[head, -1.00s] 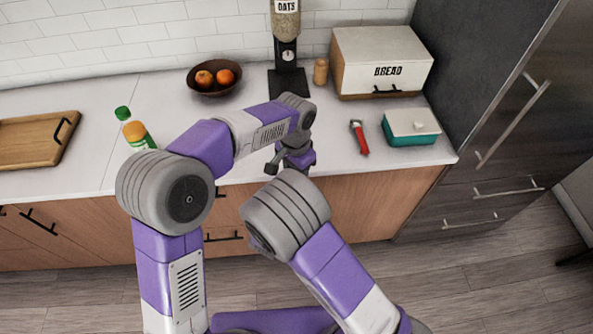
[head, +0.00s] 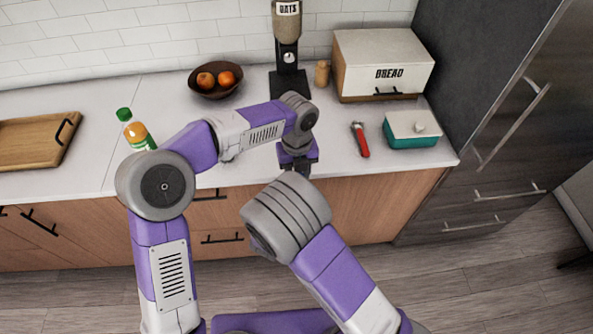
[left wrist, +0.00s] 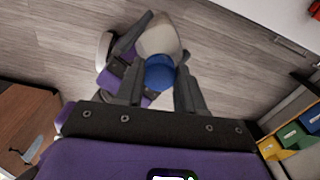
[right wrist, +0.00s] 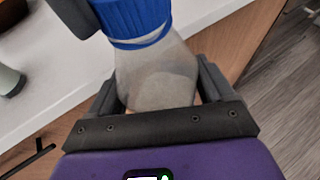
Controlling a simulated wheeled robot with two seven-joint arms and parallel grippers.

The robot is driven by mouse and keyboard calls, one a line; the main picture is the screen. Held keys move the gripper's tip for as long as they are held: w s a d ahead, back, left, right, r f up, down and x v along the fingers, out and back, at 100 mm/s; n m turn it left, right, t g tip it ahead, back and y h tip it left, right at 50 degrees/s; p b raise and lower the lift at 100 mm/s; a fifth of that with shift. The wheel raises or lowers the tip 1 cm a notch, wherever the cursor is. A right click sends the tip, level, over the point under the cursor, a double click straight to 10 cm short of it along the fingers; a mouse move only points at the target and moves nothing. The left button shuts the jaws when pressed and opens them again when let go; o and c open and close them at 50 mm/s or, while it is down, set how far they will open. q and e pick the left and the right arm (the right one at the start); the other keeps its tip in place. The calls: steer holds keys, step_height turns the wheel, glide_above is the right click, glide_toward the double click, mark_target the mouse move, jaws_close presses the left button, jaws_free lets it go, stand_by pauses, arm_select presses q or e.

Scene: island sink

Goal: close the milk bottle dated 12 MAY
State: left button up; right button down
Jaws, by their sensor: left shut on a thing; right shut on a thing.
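In the right wrist view, my right gripper (right wrist: 160,92) is shut on a pale, cloudy milk bottle (right wrist: 155,75). A blue cap (right wrist: 138,20) sits at the bottle's top end, with a thin blue ring just below it. In the left wrist view, my left gripper (left wrist: 155,92) is shut on the blue cap (left wrist: 160,72), with the pale bottle (left wrist: 158,40) beyond it. No date is readable on the bottle.
On the counter (head: 345,185) are a red-handled tool (head: 361,139), a teal dish (head: 412,130), a bread box (head: 380,63), an oats dispenser (head: 287,50), a fruit bowl (head: 215,80), a green-capped juice bottle (head: 136,130) and a wooden tray (head: 30,143).

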arm_select(q)
steer(key=m, duration=0.6)
steer(key=shift+d, duration=0.15)
steer(key=m, duration=0.4)
steer(key=shift+s+f, duration=0.1)
steer(key=m, duration=0.2)
steer(key=shift+m, duration=0.3)
steer(key=shift+d, duration=0.1)
steer(key=o, duration=1.1)
steer(key=shift+c, duration=0.2)
steer(key=shift+r, duration=0.2)
steer(key=shift+r, duration=2.15)
